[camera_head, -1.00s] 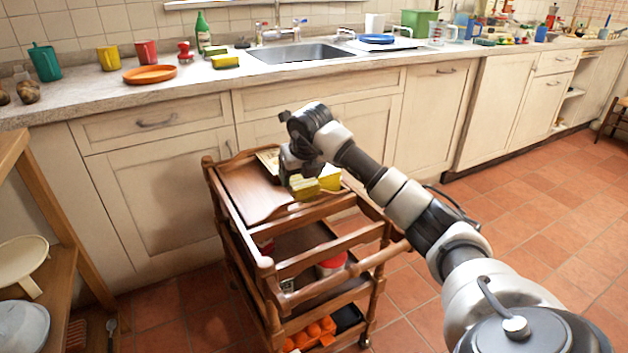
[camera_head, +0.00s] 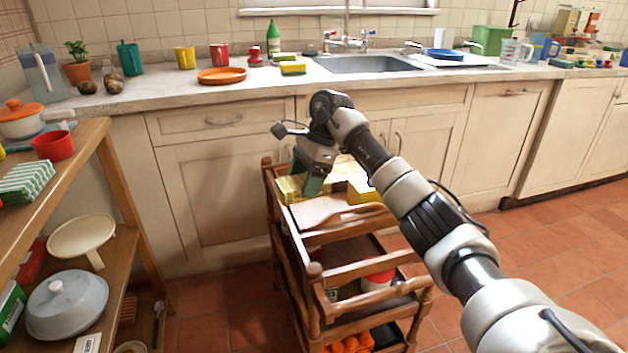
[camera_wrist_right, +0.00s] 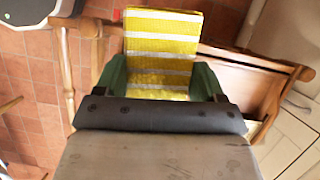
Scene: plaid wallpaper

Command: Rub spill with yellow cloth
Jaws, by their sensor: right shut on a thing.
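My right gripper (camera_head: 312,186) reaches over the top of a wooden trolley (camera_head: 338,208). Its green fingers are shut on a yellow cloth (camera_head: 289,189) with white stripes. In the right wrist view the cloth (camera_wrist_right: 162,40) sticks out between the fingers (camera_wrist_right: 160,78). It is held at the trolley top's left part; I cannot tell whether it touches the surface. Another yellow item (camera_head: 363,190) lies on the trolley top to the right, partly behind my arm. I cannot make out a spill. My left gripper is not in view.
Behind the trolley is a counter (camera_head: 150,100) with a sink (camera_head: 368,64), an orange plate (camera_head: 222,75), cups and sponges. A wooden shelf (camera_head: 85,150) with dishes stands at the left. Tiled floor (camera_head: 560,240) is free at the right.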

